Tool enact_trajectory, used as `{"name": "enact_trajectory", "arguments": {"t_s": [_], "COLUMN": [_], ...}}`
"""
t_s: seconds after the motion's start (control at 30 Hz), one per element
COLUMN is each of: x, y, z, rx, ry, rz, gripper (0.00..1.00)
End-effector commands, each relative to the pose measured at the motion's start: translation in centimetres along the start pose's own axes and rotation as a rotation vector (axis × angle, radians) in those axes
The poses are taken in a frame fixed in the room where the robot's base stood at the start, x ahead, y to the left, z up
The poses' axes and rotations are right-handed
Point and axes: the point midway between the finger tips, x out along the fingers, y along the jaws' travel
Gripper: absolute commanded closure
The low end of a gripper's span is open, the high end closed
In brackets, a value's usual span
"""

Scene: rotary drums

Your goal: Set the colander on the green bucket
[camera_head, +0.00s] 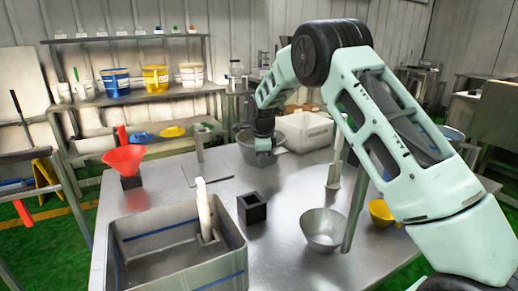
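My gripper (263,146) points down at the right part of a grey bowl-shaped vessel (246,151), which may be the colander, towards the back of the metal table. The fingers overlap its rim in the picture. I cannot tell whether they grip it, or whether it rests on the table. A second grey metal bowl (322,229) stands at the table's front right, apart from my gripper; no holes can be made out in it. I cannot make out a green bucket.
A large grey bin (178,232) fills the front left. A black square holder (252,208), a red funnel (124,158), a white crate (304,131) and a yellow vessel (380,212) share the table (285,185). Blue (116,82) and yellow (155,78) buckets stand on the rear shelf.

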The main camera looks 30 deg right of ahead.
Motion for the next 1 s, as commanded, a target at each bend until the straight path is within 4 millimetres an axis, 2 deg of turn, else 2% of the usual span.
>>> {"name": "enact_trajectory", "arguments": {"t_s": [0.07,0.2,0.53,0.63,1.0], "x": [-0.1,-0.1,-0.2,-0.9,-7.5], "y": [0.0,0.0,-0.1,-0.3,-2.0], "z": [0.0,0.0,0.0,0.1,0.1], "rx": [0.0,0.0,0.0,0.0,0.0], "ry": [0.0,0.0,-0.001,-0.001,-0.002], "rz": [-0.001,-0.001,-0.003,-0.005,-0.006], "gripper": [0.72,1.0,1.0,1.0,1.0]}}
